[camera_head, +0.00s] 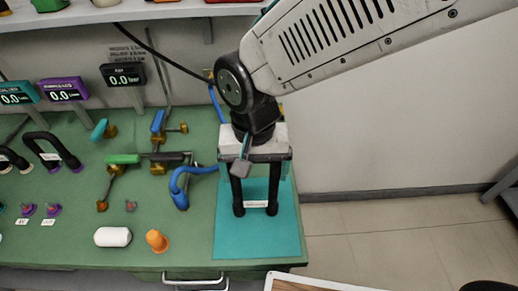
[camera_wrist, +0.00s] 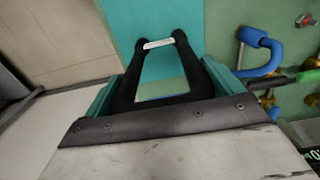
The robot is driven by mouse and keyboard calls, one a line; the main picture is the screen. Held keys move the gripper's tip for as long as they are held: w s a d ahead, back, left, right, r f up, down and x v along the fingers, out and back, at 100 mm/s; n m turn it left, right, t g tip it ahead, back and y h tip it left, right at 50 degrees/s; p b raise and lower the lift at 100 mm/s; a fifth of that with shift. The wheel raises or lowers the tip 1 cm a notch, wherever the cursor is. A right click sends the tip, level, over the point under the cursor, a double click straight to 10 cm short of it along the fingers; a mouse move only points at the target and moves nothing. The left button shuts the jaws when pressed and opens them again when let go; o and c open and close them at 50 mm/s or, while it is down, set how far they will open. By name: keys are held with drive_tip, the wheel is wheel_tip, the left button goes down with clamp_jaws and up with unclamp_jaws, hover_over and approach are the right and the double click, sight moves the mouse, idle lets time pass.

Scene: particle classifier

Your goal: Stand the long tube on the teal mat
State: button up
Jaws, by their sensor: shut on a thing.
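The long tube is a black U-shaped tube (camera_head: 238,195) with two legs and a white label between their lower ends. It is upright, legs down, over the teal mat (camera_head: 228,240). My gripper (camera_head: 256,168) is above the mat and shut on the upper part of the tube. In the wrist view the tube (camera_wrist: 189,66) lies between my gripper's teal fingers (camera_wrist: 162,92), its label towards the teal mat (camera_wrist: 160,25). The tube's top is hidden by my gripper. I cannot tell for certain whether both feet touch the mat.
Other black bent tubes (camera_head: 68,153) stand at the left of the green bench (camera_head: 60,220). A blue bent tube (camera_head: 178,190) and valves stand just left of the mat. A white cylinder (camera_head: 113,237) and orange cone (camera_head: 157,240) lie near the front edge. The bench ends right of the mat.

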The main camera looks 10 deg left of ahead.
drive_tip(key=o, duration=1.1)
drive_tip(key=shift+f, duration=0.15)
wheel_tip(320, 180, up, 12)
drive_tip(key=shift+r, duration=0.2)
